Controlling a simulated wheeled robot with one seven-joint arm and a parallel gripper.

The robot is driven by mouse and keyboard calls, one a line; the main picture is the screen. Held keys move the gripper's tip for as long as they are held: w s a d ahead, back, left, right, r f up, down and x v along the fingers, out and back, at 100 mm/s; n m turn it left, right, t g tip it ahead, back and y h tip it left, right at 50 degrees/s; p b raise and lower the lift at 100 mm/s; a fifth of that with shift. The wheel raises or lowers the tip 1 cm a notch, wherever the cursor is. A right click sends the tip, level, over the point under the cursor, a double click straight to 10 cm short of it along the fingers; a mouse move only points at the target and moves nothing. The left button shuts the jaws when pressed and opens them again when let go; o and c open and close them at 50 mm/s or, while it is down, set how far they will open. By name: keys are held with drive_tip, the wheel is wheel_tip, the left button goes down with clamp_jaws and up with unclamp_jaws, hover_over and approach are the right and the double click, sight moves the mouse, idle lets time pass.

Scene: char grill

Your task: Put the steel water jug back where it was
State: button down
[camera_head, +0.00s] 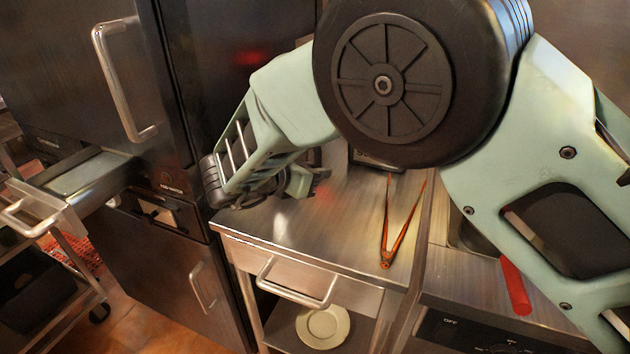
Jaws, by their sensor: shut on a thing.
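My gripper (300,182) shows only in part, low over the left back of the steel counter (330,225). My own arm covers most of it. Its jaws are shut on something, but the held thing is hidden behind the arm. I cannot make out the steel water jug anywhere in this view.
Orange-brown tongs (387,245) lie on the counter's right side. A red-handled thing (514,287) lies further right. A tall dark steel cabinet (120,60) stands close on the left. A plate (323,327) sits on the shelf below. The counter's front middle is clear.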

drive_tip(key=shift+f+p, duration=0.35)
drive_tip(key=shift+f, duration=1.4)
drive_tip(key=c, duration=1.4)
unclamp_jaws()
drive_tip(key=shift+s, duration=0.1)
drive_tip(key=b+v, duration=0.3)
drive_tip(key=v, duration=0.9)
